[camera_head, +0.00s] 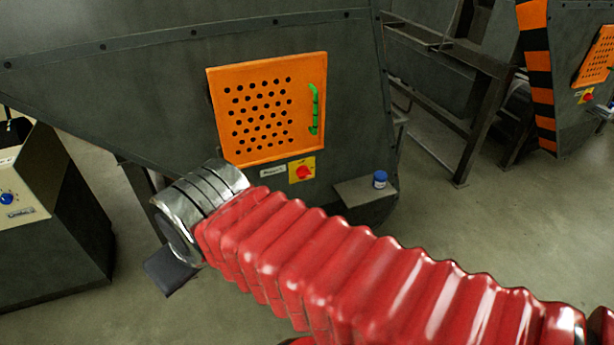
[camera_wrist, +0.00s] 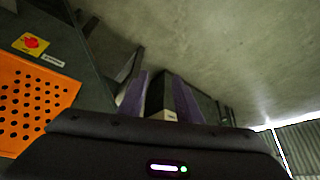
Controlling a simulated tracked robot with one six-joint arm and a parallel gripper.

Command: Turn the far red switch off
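A red rotary switch on a yellow plate (camera_head: 303,172) sits below an orange perforated door on the nearer grey machine. A second red switch on a yellow plate (camera_head: 586,97) sits on the farther machine at the right edge. Its knob position is too small to read. One red switch on yellow (camera_wrist: 31,43) shows upside down at the upper left of the wrist view. My gripper (camera_wrist: 160,77) has two purple fingers standing apart with nothing held between them.
The nearer orange door (camera_head: 272,108) has a green handle (camera_head: 315,110). A small blue-capped jar (camera_head: 380,179) stands on a grey ledge (camera_head: 364,191). A control box with a blue knob (camera_head: 8,198) stands at left. Metal frame legs (camera_head: 480,130) stand between the machines; concrete floor is open at right.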

